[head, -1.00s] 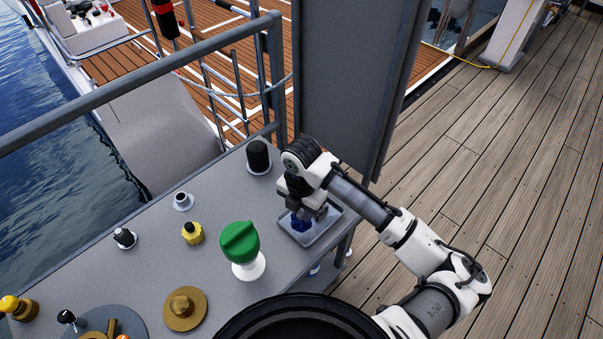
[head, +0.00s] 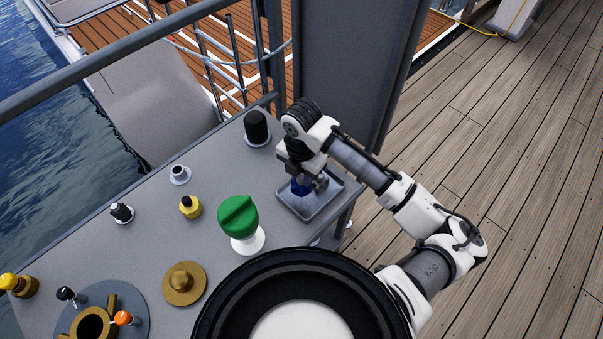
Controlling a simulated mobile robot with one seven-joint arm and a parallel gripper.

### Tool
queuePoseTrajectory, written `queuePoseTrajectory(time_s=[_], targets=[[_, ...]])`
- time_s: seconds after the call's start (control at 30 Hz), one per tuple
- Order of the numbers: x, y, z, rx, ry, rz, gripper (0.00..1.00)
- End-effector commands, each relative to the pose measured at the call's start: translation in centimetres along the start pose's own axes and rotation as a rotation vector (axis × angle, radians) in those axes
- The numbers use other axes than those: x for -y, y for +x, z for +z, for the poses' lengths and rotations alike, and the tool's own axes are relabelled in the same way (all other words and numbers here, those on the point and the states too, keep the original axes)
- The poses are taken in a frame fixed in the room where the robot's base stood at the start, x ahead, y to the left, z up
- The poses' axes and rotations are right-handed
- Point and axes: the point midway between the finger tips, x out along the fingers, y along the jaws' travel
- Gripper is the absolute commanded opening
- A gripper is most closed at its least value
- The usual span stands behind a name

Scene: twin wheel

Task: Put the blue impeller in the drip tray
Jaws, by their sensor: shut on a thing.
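The blue impeller (head: 298,188) shows between the fingers of my gripper (head: 303,185), partly hidden by them. My gripper points down and is shut on it. The drip tray (head: 327,206) is a shallow grey tray with a raised rim at the right edge of the grey table. My gripper and the impeller are over the left part of the tray. I cannot tell whether the impeller touches the tray floor.
A green-topped knob (head: 239,217) on a white base stands left of the tray. A black cylinder (head: 257,127) stands behind it, near a grey upright panel (head: 345,70). A yellow fitting (head: 190,207) and a brass flanged piece (head: 184,284) are farther left.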

Motion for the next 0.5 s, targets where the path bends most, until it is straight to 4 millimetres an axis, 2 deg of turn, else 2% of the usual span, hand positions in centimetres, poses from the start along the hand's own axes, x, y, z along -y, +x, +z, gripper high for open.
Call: queuePoseTrajectory(time_s=[0.03, 0.5], targets=[[0.0, 0.9, 0.0, 0.000, 0.000, 0.000, 0.01], [0.0, 5.6, 0.0, 0.000, 0.001, 0.000, 0.01]])
